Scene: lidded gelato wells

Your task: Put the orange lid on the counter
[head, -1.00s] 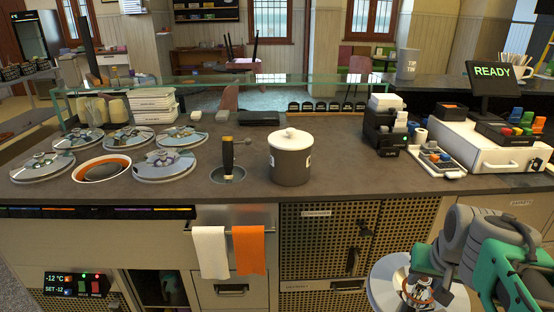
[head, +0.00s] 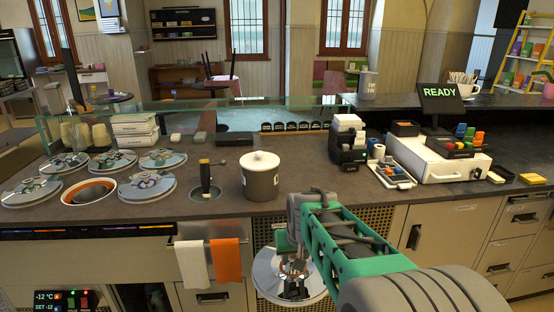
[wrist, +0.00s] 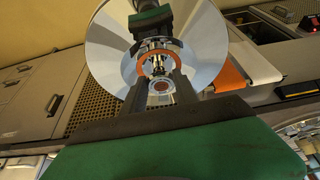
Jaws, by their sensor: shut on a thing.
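The orange lid is a shiny steel disc with an orange ring around its knob. In the head view the lid (head: 267,282) is in front of the counter's front panels, below the countertop (head: 220,207). My gripper (head: 292,264) is shut on its knob. In the wrist view the lid (wrist: 205,38) fills the top middle, with the orange ring between the fingers of my gripper (wrist: 157,66). The fingers and my arm hide part of the lid.
An open well with orange contents (head: 88,191) sits among several lidded wells (head: 146,186) at left. A lidded grey pot (head: 260,178) and a scoop well (head: 205,185) stand mid-counter.

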